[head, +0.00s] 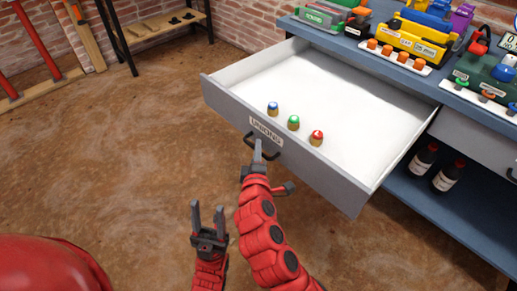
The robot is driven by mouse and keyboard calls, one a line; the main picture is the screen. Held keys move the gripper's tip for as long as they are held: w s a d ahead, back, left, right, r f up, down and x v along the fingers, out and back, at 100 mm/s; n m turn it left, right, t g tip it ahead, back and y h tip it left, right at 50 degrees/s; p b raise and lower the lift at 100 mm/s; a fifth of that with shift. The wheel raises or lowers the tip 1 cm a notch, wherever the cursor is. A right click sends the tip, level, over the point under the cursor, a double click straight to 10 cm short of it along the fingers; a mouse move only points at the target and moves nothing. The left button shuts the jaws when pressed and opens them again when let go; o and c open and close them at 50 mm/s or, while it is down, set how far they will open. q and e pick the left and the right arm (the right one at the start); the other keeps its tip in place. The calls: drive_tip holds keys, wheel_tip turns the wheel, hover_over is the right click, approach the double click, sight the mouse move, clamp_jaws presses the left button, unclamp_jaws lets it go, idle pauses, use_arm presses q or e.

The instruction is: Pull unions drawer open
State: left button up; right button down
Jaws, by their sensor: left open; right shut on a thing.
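The unions drawer (225,97) is grey with a white inside and stands pulled out of the blue bench. Its front carries a label reading UNIONS (266,130) and a dark handle (249,142). Three small unions stand inside near the front: one with a blue top (273,108), one green (293,123) and one red (317,138). My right gripper (257,150) is at the handle and shut on it; the fingertips partly cover it. My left gripper (207,212) is open and empty, lower and to the left, apart from the drawer.
The blue bench top (454,92) holds several coloured devices and a yellow machine (415,38). Two dark bottles stand on the lower shelf (410,190). A second drawer (474,138) is at the right. Floor left of the drawer is clear.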

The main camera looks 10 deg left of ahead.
drive_tip(key=c, duration=0.9)
unclamp_jaws()
drive_tip(key=p+v, duration=0.5)
drive_tip(key=v, duration=1.2)
drive_tip(key=shift+s, duration=0.25)
